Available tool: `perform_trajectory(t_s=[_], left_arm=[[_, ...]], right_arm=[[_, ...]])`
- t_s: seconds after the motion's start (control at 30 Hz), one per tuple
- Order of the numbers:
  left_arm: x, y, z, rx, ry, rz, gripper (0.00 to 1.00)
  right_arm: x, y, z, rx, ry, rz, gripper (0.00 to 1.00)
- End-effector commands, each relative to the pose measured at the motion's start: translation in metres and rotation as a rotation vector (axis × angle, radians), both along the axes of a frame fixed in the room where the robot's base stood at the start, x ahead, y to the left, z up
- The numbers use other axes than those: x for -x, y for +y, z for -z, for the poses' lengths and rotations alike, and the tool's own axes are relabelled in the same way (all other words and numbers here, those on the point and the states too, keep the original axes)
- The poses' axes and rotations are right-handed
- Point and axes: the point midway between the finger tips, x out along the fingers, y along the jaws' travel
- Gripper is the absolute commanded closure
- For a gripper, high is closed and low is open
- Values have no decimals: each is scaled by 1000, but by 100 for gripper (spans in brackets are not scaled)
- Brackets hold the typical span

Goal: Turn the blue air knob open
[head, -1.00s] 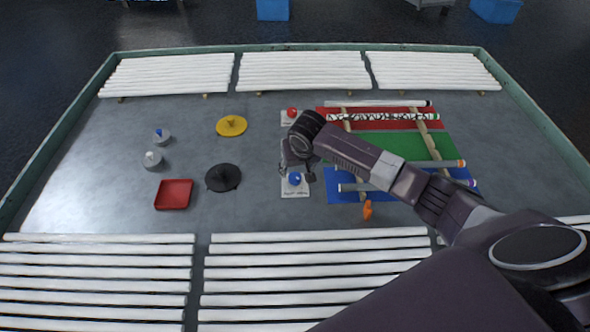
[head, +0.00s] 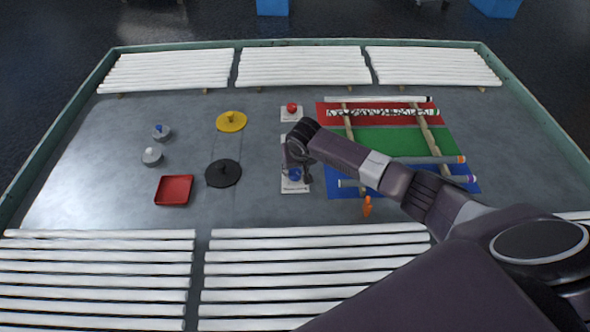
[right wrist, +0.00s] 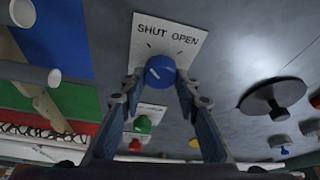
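The blue air knob (head: 295,174) sits on a white plate (right wrist: 180,38) marked SHUT and OPEN, on the grey table top. In the right wrist view the blue knob (right wrist: 161,72) shows a short white pointer mark tilted toward the SHUT side. My right gripper (head: 297,179) is at the knob. In the right wrist view its two fingers (right wrist: 161,86) are spread, one on each side of the knob, with a narrow gap visible; contact cannot be told. In the head view the gripper partly hides the knob and plate. My left gripper is not in view.
A red knob (head: 292,107) and a green knob (right wrist: 143,124) stand in line with the blue one. A black disc (head: 223,174) and red tray (head: 174,191) lie left.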

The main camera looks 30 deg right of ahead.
Motion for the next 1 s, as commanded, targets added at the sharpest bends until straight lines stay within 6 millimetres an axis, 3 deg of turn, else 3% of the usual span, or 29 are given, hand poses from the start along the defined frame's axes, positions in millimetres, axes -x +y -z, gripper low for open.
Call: perform_trajectory(t_s=[0.13, 0.47, 1.0], left_arm=[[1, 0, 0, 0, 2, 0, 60], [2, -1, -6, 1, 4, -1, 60], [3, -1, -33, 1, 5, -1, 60]], right_arm=[[0, 0, 0, 1, 0, 0, 95], [0, 1, -2, -2, 1, 50, 95], [0, 4, 0, -4, 5, 481, 95]])
